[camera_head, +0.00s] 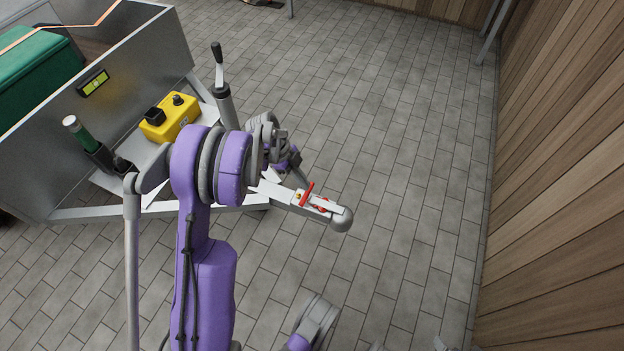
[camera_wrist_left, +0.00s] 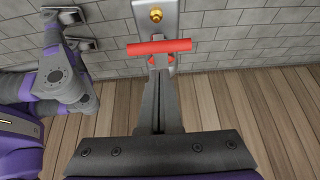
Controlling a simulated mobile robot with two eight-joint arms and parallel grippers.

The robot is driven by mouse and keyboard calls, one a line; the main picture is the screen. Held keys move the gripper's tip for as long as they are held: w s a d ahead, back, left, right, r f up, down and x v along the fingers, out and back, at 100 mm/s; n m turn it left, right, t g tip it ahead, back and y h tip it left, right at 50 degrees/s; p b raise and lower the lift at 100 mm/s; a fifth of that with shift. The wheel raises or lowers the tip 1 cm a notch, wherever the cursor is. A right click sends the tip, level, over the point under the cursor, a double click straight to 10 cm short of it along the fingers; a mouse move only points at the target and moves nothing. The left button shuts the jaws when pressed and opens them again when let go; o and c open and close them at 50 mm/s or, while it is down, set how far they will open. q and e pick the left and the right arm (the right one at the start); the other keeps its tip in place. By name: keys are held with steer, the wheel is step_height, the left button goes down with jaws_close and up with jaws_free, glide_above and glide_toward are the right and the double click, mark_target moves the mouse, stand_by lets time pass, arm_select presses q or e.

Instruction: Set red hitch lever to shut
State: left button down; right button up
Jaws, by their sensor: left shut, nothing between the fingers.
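The red hitch lever (camera_head: 307,194) stands up from the silver hitch coupler (camera_head: 342,219) at the end of the trailer tongue. In the left wrist view the lever (camera_wrist_left: 160,47) is a red crossbar, with a brass fitting (camera_wrist_left: 155,14) beyond it. My left gripper (camera_head: 300,179) is shut and empty, partly hidden behind its own arm. Its fingertips (camera_wrist_left: 158,66) are right by the crossbar; I cannot tell whether they touch. My right gripper (camera_wrist_left: 72,30) shows at the left of the wrist view, with its fingers apart and nothing between them.
The grey trailer (camera_head: 130,62) carries a green box (camera_head: 38,75). A yellow box (camera_head: 169,118) and a jack with a black handle (camera_head: 219,75) stand near the tongue. A wooden wall (camera_head: 560,170) rises at the right. The paved floor between is clear.

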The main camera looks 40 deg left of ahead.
arm_select(q)
steer(key=shift+s+a+f+b, duration=0.1)
steer(key=shift+a+f, duration=0.2)
steer(key=shift+f, duration=0.35)
steer(key=shift+s+a+f+b, duration=0.1)
steer(key=shift+a+f, duration=0.2)
steer(key=shift+f, duration=0.3)
steer(key=shift+a+f+b, duration=0.1)
steer(key=shift+a+f, duration=0.2)
steer(key=shift+f, duration=0.35)
arm_select(e)
steer(key=shift+w+f, duration=0.1)
steer(key=shift+f, duration=0.25)
arm_select(q)
steer(key=shift+r, duration=0.1)
